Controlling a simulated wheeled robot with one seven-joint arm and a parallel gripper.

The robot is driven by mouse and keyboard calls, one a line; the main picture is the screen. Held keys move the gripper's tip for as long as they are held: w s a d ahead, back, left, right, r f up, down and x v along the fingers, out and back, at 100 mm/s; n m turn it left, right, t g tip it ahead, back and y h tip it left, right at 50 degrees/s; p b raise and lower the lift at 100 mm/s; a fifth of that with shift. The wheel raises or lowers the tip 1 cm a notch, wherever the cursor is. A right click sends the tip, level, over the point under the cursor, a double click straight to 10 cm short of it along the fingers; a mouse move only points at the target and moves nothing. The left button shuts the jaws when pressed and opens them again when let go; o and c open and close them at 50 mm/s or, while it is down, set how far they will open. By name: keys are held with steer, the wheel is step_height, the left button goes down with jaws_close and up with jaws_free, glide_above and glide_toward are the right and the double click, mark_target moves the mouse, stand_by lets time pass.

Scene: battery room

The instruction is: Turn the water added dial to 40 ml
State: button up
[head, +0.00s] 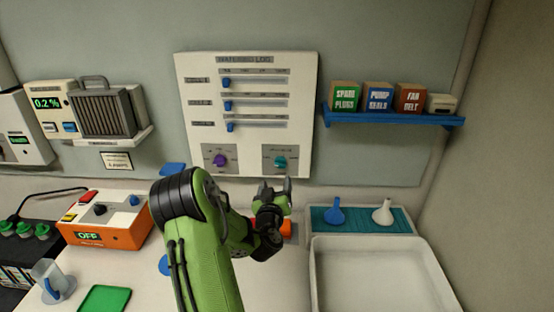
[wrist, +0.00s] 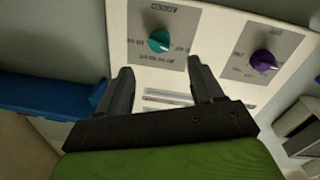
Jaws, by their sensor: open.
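The white watering log panel (head: 300,60) hangs on the wall. At its bottom are a purple dial (head: 219,160) on the left and a teal dial (head: 280,162) on the right, each on a grey plate. The dial labels are too small to read surely. My gripper (head: 276,188) is open and empty, just below the teal dial in the head view. In the wrist view, my gripper (wrist: 160,70) points toward the teal dial (wrist: 158,41), which lies beyond the fingertips and between their lines. The purple dial (wrist: 262,61) is to the right there. No contact shows.
Three blue sliders sit on the panel above the dials, the lowest slider (head: 230,127) nearest them. A blue shelf (head: 390,118) with small boxes juts out at right. Below are a teal mat (head: 360,226) with funnels, a white tray (head: 318,280) and an orange device (head: 85,237).

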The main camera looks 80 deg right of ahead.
mark_target(280, 165)
steer(key=d+p, duration=0.1)
steer(key=d, duration=0.2)
steer(key=w+d+p, duration=0.1)
steer(key=d+p, duration=0.1)
steer(key=d, duration=0.1)
steer(key=d+p, duration=0.2)
steer(key=d, duration=0.2)
steer(key=shift+w+r, duration=0.1)
steer(key=shift+w, duration=0.1)
steer(key=c, duration=1)
steer(key=shift+c, duration=0.2)
steer(key=shift+m+b, duration=0.3)
steer(key=shift+b, duration=0.2)
steer(key=m+b, duration=0.1)
steer(key=b, duration=0.1)
steer(key=m+b, duration=0.3)
steer(key=b, duration=0.1)
steer(key=shift+f+m, duration=0.25)
steer(key=shift+m, duration=0.05)
steer(key=m+b, duration=0.5)
steer(key=b, duration=0.4)
steer(key=shift+y, duration=0.3)
steer(key=m+b, duration=0.4)
steer(key=shift+r+t, duration=0.15)
steer(key=shift+t, duration=0.25)
steer(key=shift+r+m+b, duration=0.2)
steer(key=shift+m+b, duration=1.25)
steer(key=shift+m, duration=0.85)
